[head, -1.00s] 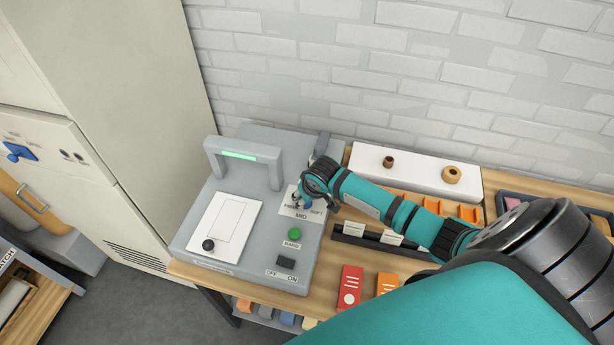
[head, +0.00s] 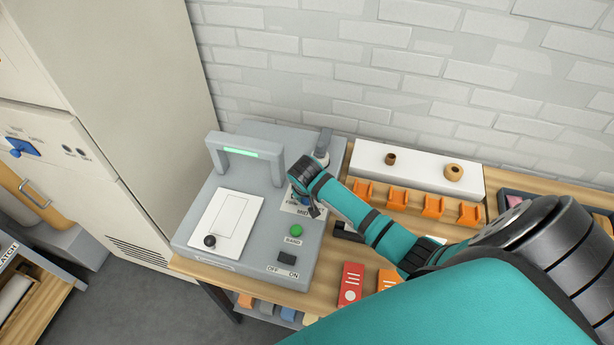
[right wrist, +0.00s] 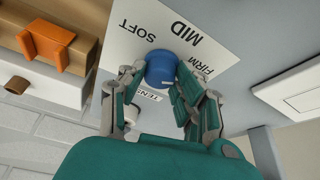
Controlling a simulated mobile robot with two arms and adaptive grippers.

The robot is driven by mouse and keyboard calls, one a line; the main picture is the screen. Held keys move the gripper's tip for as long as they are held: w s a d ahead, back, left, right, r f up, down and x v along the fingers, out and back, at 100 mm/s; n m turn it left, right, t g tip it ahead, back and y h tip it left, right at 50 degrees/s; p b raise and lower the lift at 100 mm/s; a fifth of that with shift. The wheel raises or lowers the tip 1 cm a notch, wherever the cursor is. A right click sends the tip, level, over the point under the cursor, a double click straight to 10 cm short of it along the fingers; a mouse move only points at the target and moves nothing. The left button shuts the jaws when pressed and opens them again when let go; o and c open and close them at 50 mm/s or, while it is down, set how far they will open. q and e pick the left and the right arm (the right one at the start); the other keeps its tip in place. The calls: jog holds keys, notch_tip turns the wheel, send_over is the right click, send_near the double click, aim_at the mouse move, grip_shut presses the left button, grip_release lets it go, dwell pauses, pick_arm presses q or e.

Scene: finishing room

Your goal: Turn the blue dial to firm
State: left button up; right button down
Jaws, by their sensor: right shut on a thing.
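The blue dial (right wrist: 160,68) sits on a white label plate (right wrist: 150,25) marked SOFT, MID and FIRM. My right gripper (right wrist: 157,85) has its fingers on both sides of the dial and is shut on it. A short pale mark shows on the dial's side, but I cannot tell which word it lines up with. In the head view the right gripper (head: 308,204) is over the label plate on the grey machine (head: 250,180), hiding most of the dial. My left gripper is not in view.
A green button (head: 296,230) and a dark OFF/ON switch (head: 286,258) are in front of the dial. A grey arch (head: 246,152) stands to its left. A red block (head: 350,284) and orange holders (head: 433,206) are to the right.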

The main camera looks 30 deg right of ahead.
jog(key=shift+r, duration=0.1)
jog(key=c, duration=0.9)
grip_release()
jog(key=shift+c, duration=0.2)
jog(key=v, duration=1.2)
